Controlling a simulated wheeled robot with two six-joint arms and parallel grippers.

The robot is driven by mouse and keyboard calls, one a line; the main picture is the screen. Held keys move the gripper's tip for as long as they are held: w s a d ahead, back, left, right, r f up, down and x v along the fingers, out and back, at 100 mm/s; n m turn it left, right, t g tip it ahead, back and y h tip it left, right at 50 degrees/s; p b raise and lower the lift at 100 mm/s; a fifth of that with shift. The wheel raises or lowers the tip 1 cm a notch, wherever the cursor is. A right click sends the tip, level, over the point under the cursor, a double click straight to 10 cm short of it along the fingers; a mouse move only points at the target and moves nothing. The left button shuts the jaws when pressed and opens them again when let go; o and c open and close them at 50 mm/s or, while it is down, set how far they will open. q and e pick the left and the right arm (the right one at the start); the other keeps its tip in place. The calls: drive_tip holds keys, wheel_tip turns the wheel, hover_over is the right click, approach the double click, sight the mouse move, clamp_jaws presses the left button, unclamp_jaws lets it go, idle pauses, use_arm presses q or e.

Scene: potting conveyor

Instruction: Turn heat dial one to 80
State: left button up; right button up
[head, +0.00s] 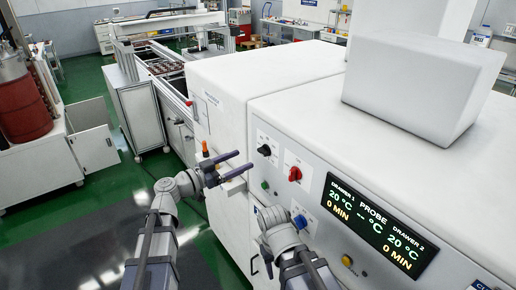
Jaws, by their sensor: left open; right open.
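The display (376,223) on the white oven's sloped front panel reads 20 °C and 0 MIN for drawer 1, and the same for drawer 2. A black dial (264,150), a red dial (295,174) and a blue dial (300,221) sit left of the display. Their labels are too small to read, so I cannot tell which is heat dial one. My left gripper (244,162) is open and empty, its dark fingers pointing right, just left of the black dial in the picture. My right gripper (271,217) is near the blue dial; its fingers are mostly hidden by its wrist.
A green button (264,185) and a yellow button (347,260) are also on the panel. A grey-white box (420,85) stands on the oven top. A conveyor frame (165,65) stands behind. A red drum (24,100) stands at left. Green floor is open at lower left.

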sight(260, 152)
use_arm(q)
drive_tip(key=shift+x, duration=3.95)
clamp_jaws()
